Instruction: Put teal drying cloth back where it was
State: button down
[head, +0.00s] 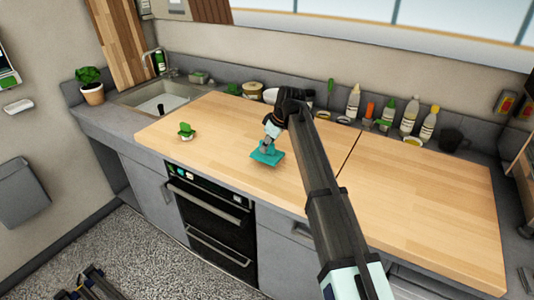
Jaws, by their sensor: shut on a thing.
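The teal drying cloth (262,158) is a small flat square at the wooden counter's middle, a little in from the front edge. My gripper (267,147) points down from above and is shut on the cloth. The cloth is at or just above the wood; I cannot tell whether it touches. My arm comes in from the lower right and hides part of the counter behind it. My fingertips are small in this view and partly covered by the cloth.
A small green item (186,131) lies left on the wooden counter (420,210). Several bottles (409,116) and small dishes line the back edge. A sink (160,98) and potted plant (91,86) are at the left. An oven (212,215) sits below. The counter's right half is clear.

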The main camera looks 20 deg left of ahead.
aim_at(267, 154)
jog(key=shift+f+p, duration=0.35)
jog(key=shift+f, duration=1.6)
jog(key=shift+f, duration=0.15)
jog(key=c, duration=1)
grip_release()
jog(key=b+v, duration=0.2)
jog(key=v, duration=1)
jog(key=shift+a, duration=0.1)
